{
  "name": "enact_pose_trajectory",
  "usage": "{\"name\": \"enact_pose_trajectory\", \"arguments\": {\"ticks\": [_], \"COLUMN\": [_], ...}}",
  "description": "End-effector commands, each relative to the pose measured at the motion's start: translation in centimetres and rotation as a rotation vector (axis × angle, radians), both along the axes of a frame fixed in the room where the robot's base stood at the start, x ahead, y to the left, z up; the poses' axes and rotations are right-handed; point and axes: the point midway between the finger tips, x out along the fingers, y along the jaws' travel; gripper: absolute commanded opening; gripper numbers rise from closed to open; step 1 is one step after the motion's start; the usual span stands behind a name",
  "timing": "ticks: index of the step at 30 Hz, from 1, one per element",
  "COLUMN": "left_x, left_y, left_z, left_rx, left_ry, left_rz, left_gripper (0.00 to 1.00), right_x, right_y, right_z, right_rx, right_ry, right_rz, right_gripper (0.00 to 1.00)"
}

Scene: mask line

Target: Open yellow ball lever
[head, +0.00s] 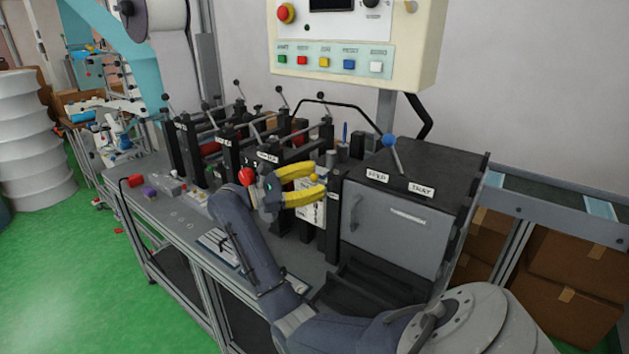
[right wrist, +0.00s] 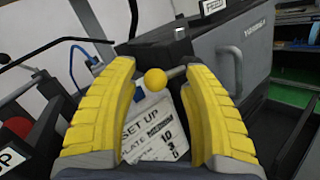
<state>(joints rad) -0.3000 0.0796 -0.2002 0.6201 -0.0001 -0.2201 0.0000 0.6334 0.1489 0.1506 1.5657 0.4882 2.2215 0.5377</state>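The yellow ball (right wrist: 155,79) of the lever shows in the right wrist view between the two yellow fingers, with a gap on each side. A short grey rod (right wrist: 177,73) shows beside the ball, near the right fingertip. In the head view the yellow ball (head: 315,178) is small and sits between the fingertips. My right gripper (head: 319,182) is open, its fingers reaching to the right at the machine's front; it also shows in the right wrist view (right wrist: 161,70). I cannot tell whether either finger touches the lever. My left gripper is not in view.
A blue ball lever (head: 389,140) stands on the grey box (head: 395,228) to the right. A red ball (head: 246,176) is close to my right wrist. A white set-up card (right wrist: 153,130) is behind the fingers. Black posts and levers crowd the bench to the left.

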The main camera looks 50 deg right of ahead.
Motion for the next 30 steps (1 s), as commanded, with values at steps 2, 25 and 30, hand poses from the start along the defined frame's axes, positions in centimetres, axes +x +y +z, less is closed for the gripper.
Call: {"name": "enact_pose_trajectory", "arguments": {"ticks": [2, 25, 30], "left_x": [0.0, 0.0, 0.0], "left_y": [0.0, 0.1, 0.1], "left_z": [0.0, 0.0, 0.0], "left_rx": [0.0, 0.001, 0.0], "left_ry": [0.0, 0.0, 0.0], "left_rz": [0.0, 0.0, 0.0], "left_gripper": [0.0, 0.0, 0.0], "right_x": [0.0, 4.2, 5.3], "right_y": [0.0, 6.7, 8.5], "right_z": [0.1, -0.9, -1.2], "right_rx": [-0.001, 0.002, 0.0], "right_ry": [0.0, 0.0, 0.0], "right_rz": [0.0, 0.003, 0.001], "right_gripper": [0.52, 0.52, 0.52]}}
